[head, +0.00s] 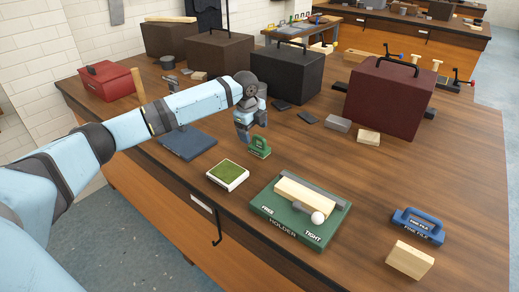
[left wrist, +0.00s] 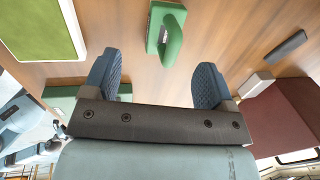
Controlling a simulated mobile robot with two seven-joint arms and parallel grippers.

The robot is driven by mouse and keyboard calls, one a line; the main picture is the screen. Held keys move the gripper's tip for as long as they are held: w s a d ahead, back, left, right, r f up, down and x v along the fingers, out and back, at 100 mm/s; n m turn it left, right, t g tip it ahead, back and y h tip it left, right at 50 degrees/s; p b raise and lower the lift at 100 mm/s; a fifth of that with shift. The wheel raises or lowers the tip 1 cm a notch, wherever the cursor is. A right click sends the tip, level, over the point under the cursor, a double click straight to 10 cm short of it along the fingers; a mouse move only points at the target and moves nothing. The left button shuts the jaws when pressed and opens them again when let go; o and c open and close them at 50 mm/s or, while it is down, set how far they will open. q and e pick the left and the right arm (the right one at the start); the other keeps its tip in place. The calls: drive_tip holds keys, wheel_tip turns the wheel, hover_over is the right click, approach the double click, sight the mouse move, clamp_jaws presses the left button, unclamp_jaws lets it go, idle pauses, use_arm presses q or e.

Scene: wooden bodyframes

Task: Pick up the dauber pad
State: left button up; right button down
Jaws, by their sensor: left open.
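A small green dauber (head: 260,147) with a raised handle stands on the wooden table. It also shows in the left wrist view (left wrist: 166,32), beyond the fingertips and near the middle between them. A green pad in a white tray (head: 228,175) lies nearer the front edge, and its corner shows at the upper left of the left wrist view (left wrist: 45,25). My left gripper (head: 243,134) is just left of and above the dauber, pointing down. In the left wrist view its two fingers (left wrist: 157,76) are apart with nothing between them. My right gripper is not in view.
A green holder board (head: 272,222) with a wooden block, grey bar and white ball lies right of the white tray. Dark cases (head: 286,75) and a maroon case (head: 388,100) stand behind.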

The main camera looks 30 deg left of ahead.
sight(259, 139)
use_arm(q)
drive_tip(key=shift+w+d+f, duration=0.1)
drive_tip(key=shift+w+f, duration=0.05)
drive_tip(key=shift+f, duration=0.35)
drive_tip(key=shift+w+f, duration=0.15)
drive_tip(key=shift+f, duration=0.35)
drive_tip(key=f, duration=0.2)
drive_tip(key=w+d+f, duration=0.1)
drive_tip(key=f, duration=0.1)
drive_tip(key=shift+w, duration=0.1)
drive_tip(key=shift+w+f, duration=0.1)
drive_tip(key=shift+f, duration=0.25)
drive_tip(key=c, duration=1)
drive_tip(key=shift+c, duration=0.2)
drive_tip(key=shift+r, duration=0.15)
wheel_tip(259, 139, up, 20)
drive_tip(key=shift+p, duration=0.3)
